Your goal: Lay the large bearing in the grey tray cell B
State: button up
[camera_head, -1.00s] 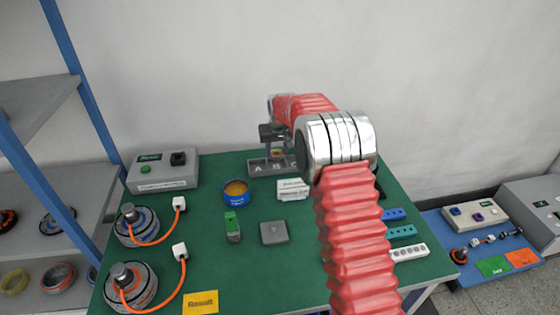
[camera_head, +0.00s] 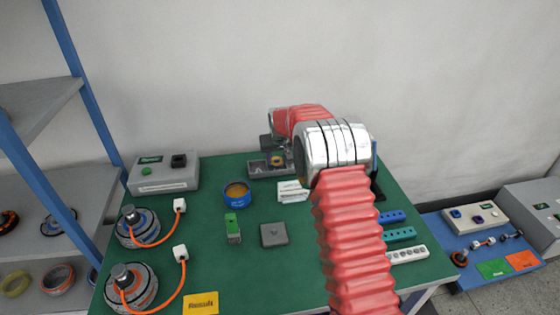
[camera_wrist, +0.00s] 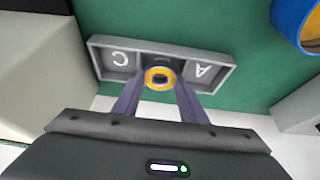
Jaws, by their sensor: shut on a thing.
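The large bearing (camera_wrist: 160,77), a ring with an orange-yellow face and a dark centre, is held between the two fingers of my gripper (camera_wrist: 158,81). It is over the middle cell of the grey tray (camera_wrist: 208,60), between the cells lettered C and A. That middle cell's letter is hidden by the bearing. In the head view the bearing (camera_head: 277,160) shows at the grey tray (camera_head: 257,169). I cannot tell whether it touches the cell floor. My arm hides part of the tray's right end there.
A grey control box (camera_head: 163,172) is at the back left. Two motor hubs (camera_head: 132,286) with orange cables are at the left.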

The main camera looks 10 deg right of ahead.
aim_at(278, 166)
jog(key=shift+s+f, duration=0.35)
jog(key=shift+f, duration=0.45)
jog(key=shift+s+f, duration=0.3)
jog(key=shift+f, duration=0.5)
jog(key=o, duration=1.1)
jog(key=shift+w+r, duration=0.2)
jog(key=shift+r, duration=0.25)
jog(key=v, duration=1.2)
jog(key=shift+w+r, duration=0.3)
jog(key=shift+w, duration=0.05)
